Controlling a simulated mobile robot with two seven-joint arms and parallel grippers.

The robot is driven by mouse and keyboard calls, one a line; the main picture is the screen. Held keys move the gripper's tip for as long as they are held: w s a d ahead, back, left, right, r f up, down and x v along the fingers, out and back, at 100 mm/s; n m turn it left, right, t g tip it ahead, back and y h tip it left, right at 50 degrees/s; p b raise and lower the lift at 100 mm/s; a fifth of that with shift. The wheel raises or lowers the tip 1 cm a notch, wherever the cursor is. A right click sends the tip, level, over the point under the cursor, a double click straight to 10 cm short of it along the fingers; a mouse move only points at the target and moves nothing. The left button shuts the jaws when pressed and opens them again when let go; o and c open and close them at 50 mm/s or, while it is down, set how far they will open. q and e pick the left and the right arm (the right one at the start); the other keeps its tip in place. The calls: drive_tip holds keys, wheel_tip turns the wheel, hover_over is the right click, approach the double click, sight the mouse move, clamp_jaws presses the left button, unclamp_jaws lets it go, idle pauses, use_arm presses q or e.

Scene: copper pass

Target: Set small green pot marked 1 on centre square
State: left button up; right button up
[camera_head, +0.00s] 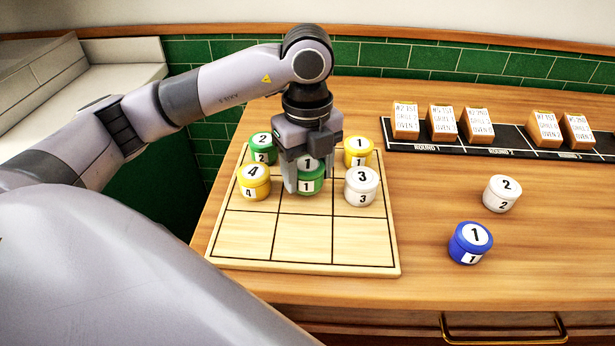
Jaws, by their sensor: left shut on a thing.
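The small green pot marked 1 (311,186) is between the fingers of my left gripper (308,184), which is shut on it. The pot is upright over the centre square of the wooden grid board (302,240). I cannot tell whether its base touches the board. A yellow pot marked 4 (254,183) stands to its left and a white pot marked 3 (361,187) to its right. A green pot marked 2 (262,149) is at the back left and a yellow pot marked 1 (358,151) at the back right. My gripper hides the back middle square. My right gripper is out of view.
The front row of the board is empty. A white pot marked 2 (502,194) and a blue pot marked 1 (470,243) stand on the wooden counter (430,215) to the right. A black strip (505,139) with several upright cards lies behind them.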

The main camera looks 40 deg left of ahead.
use_arm(q)
wheel_tip(320, 180, down, 2)
drive_tip(key=shift+f, duration=0.1)
drive_tip(key=shift+f, duration=0.15)
drive_tip(key=o, duration=1.1)
drive_tip(key=shift+o, duration=0.2)
drive_tip(key=shift+r, duration=0.2)
